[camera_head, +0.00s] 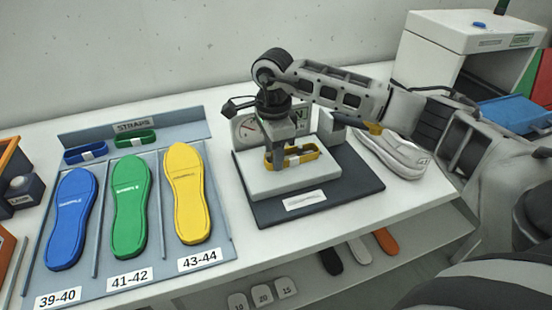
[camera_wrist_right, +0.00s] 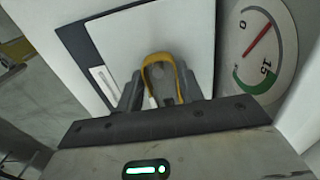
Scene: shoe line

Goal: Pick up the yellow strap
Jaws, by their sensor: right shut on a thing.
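The yellow strap (camera_head: 305,154) is at the white plate (camera_head: 262,186) of the device with a round dial. My right gripper (camera_head: 289,160) comes down from above and is shut on the strap. In the right wrist view, the strap (camera_wrist_right: 181,82) is a yellow loop between the two fingers (camera_wrist_right: 160,92), over the white plate (camera_wrist_right: 120,38). I cannot tell whether the strap touches the plate or is slightly above it. My left gripper is not in view.
The strap rack (camera_head: 190,130) on the left holds a blue strap (camera_head: 86,152) and a green strap (camera_head: 135,138). Blue, green and yellow soles (camera_head: 188,195) lie in front. The dial (camera_head: 247,130) stands behind the plate. A white shoe (camera_head: 395,155) lies to the right.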

